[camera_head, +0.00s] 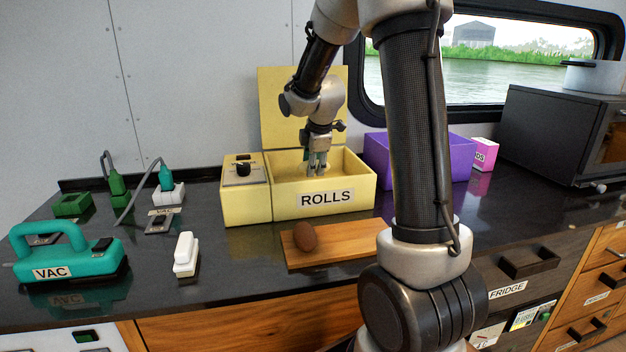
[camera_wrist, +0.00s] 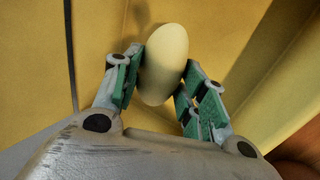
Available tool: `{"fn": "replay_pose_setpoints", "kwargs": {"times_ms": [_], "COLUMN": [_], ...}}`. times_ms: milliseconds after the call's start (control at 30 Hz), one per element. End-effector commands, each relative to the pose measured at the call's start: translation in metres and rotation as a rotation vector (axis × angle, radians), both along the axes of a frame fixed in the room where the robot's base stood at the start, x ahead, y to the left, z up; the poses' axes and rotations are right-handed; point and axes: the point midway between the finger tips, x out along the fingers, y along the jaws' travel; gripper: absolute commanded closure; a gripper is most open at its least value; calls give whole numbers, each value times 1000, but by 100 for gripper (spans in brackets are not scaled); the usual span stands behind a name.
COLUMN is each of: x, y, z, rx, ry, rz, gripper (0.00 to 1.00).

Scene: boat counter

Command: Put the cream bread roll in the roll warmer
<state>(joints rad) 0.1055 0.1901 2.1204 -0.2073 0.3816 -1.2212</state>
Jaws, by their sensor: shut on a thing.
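The cream bread roll (camera_wrist: 164,65) is a pale oval between the green pads of my gripper (camera_wrist: 158,85) in the wrist view. My gripper is shut on it. In the head view my gripper (camera_head: 317,170) points down inside the open roll warmer (camera_head: 285,205), a yellow box labelled ROLLS with its lid (camera_head: 300,105) raised. The roll is hard to make out there, hidden by the fingers and the front wall. Yellow walls surround the roll in the wrist view. I cannot tell whether it touches the floor of the warmer.
A brown roll (camera_head: 305,237) lies on a wooden board (camera_head: 350,243) in front of the warmer. A yellow control box (camera_head: 246,195) adjoins its left side. A purple bin (camera_head: 376,150) stands to the right. A teal VAC (camera_head: 70,258) and a white handheld item (camera_head: 186,254) lie left.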

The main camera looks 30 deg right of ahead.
Motion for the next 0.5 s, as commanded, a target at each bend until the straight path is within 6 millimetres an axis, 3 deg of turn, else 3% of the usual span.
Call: {"fn": "replay_pose_setpoints", "kwargs": {"times_ms": [333, 500], "x": [-1, 0], "y": [0, 0], "z": [-46, -50], "rx": [-2, -1], "ry": [3, -2], "rz": [0, 0], "gripper": [82, 82]}}
